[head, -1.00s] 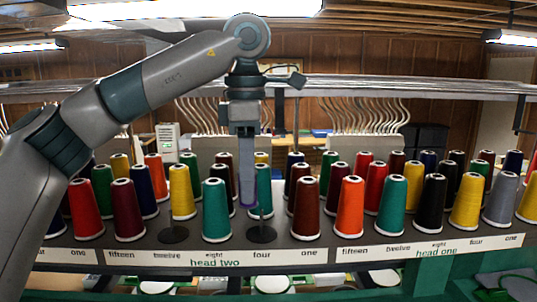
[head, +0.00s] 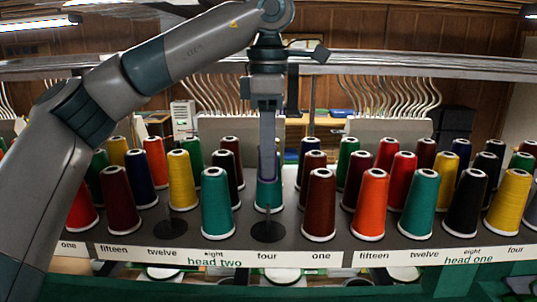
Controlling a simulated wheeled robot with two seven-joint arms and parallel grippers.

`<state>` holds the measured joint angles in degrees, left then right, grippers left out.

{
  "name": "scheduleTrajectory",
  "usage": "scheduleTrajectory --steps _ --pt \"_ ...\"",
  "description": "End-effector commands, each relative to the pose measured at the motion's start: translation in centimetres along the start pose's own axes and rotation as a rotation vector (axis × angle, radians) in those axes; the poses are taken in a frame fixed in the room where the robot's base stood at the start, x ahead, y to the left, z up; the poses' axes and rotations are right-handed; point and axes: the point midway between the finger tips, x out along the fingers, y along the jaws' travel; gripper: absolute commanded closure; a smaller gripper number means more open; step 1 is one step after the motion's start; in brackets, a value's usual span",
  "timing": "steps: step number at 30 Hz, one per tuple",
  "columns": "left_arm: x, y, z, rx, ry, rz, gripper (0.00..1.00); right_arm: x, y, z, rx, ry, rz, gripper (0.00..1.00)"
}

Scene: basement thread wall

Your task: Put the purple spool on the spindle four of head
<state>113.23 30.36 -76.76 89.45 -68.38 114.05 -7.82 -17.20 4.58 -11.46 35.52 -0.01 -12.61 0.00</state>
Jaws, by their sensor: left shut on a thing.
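My left gripper (head: 268,165) hangs straight down over the front row of head two, shut on the purple spool (head: 275,168). Only thin purple slivers show along the finger edges; the near finger hides the rest. Below it is an empty spindle, a thin pin on a dark round base (head: 268,232), behind the label four (head: 266,256) of head two. The gripper is above and apart from this base, though its depth is hard to judge. A teal spool (head: 268,198) stands behind, partly covered by the gripper. My right gripper is not in view.
A teal spool (head: 217,205) stands left of the empty spindle and a dark red spool (head: 320,207) right of it. Another empty base (head: 172,228) is at twelve. A yellow spool (head: 508,203) stands at four of head one. A metal rail (head: 400,64) crosses behind.

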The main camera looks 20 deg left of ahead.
Motion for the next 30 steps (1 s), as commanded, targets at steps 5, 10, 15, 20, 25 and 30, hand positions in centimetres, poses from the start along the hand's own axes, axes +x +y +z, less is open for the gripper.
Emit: scheduleTrajectory --steps 5,10,15,20,25,30 --pt "0.8 0.0 0.0 0.0 0.0 0.0 0.96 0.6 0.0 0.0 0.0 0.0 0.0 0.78" --pt "1.9 0.0 0.0 0.0 -0.001 0.0 0.96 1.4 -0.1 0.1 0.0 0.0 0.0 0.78" --pt "3.3 0.0 0.0 -0.001 0.001 0.0 0.96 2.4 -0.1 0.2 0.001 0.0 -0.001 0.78" --pt "4.6 0.0 0.0 0.0 0.0 0.0 0.96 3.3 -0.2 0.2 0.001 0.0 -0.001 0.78" --pt "6.0 0.0 0.0 0.0 0.0 0.001 0.96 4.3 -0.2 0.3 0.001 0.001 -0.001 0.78" --pt "7.4 0.0 0.0 -0.001 -0.001 0.001 0.96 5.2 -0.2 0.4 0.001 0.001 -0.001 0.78"
